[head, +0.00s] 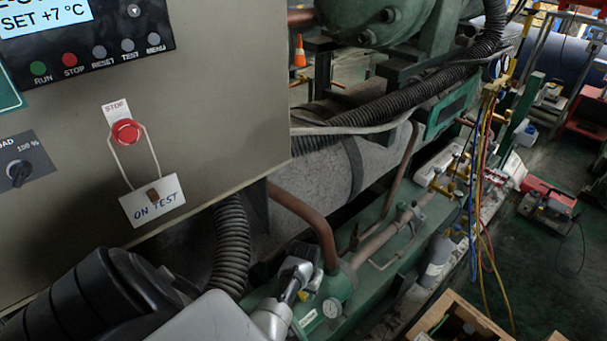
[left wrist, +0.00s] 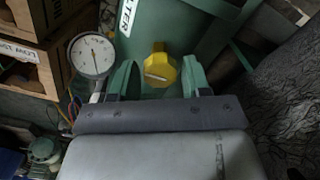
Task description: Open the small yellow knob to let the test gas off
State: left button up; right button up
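The small yellow knob (left wrist: 158,70) shows in the left wrist view, with a pale bar across its face, against green metal. My left gripper (left wrist: 159,76) is open, with one green finger on each side of the knob in the picture. Gaps show between the knob and both fingers; I cannot tell whether the fingertips reach its depth. My right gripper is not in view.
A grey control cabinet (head: 230,90) with a red stop button (head: 125,132) and an "ON TEST" tag (head: 152,200) fills the upper left. A copper pipe (head: 308,222) and a black corrugated hose (head: 231,245) run close to my left gripper. A wooden crate (head: 425,325) stands lower right.

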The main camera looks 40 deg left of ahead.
pick_arm(q)
jog(key=c, duration=0.6)
jog(key=shift+r+n+p, duration=0.15)
jog(key=shift+n+p, duration=0.65)
jog(key=shift+n, duration=0.2)
jog(key=n+p, duration=0.1)
jog(key=n, duration=0.2)
jog(key=shift+p, duration=0.4)
jog(key=n+p, duration=0.1)
jog(key=n, duration=0.4)
jog(key=n+p, duration=0.1)
jog(key=n, duration=0.3)
jog(key=shift+n, duration=0.7)
